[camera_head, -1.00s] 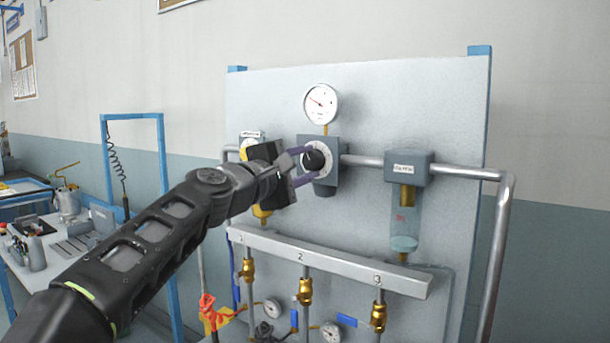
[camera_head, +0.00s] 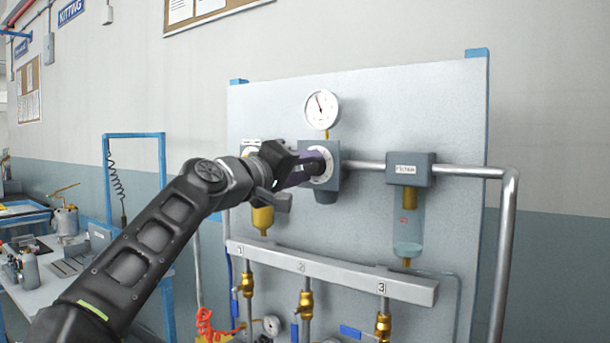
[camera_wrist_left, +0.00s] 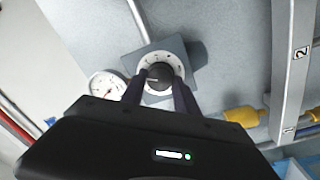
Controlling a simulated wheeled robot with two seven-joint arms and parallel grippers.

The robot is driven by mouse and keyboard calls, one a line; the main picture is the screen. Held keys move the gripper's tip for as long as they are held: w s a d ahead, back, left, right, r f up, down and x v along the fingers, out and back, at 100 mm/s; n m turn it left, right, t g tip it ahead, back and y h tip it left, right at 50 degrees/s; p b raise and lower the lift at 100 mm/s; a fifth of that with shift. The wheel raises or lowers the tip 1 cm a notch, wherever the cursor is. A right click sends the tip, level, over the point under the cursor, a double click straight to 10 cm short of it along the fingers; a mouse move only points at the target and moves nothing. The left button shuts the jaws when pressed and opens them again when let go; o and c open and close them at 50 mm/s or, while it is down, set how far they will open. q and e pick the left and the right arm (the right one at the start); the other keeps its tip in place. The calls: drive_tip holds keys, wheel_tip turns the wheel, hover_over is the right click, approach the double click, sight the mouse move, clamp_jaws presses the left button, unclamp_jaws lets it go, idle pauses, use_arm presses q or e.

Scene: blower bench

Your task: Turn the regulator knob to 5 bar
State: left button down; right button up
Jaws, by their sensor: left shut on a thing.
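The regulator (camera_head: 326,192) is a grey block on the panel, with a white dial ring around a dark knob. In the left wrist view the black knob (camera_wrist_left: 159,73) sits inside the white ring, between my two fingers. My left gripper (camera_head: 314,166) is shut on the knob, and in the head view it hides most of it. The gauge (camera_head: 321,109) stands above the regulator, its needle pointing up and a little left. Its scale is too small to read. The gauge also shows in the left wrist view (camera_wrist_left: 107,86). My right gripper is not in view.
A grey pipe (camera_head: 465,171) runs right from the regulator through a filter with a clear bowl (camera_head: 409,222). Below is a numbered manifold bar (camera_head: 335,275) with brass valves (camera_head: 306,304). A bench with tools (camera_head: 40,285) stands at left.

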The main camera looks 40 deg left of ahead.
use_arm(q)
drive_tip(key=shift+f+m, duration=0.1)
drive_tip(key=shift+m, duration=0.5)
drive_tip(key=c, duration=0.9)
unclamp_jaws()
drive_tip(key=shift+s, duration=0.1)
drive_tip(key=s+b, duration=0.2)
drive_tip(key=s, duration=0.5)
drive_tip(key=shift+s+f, duration=0.15)
drive_tip(key=shift+s, duration=0.1)
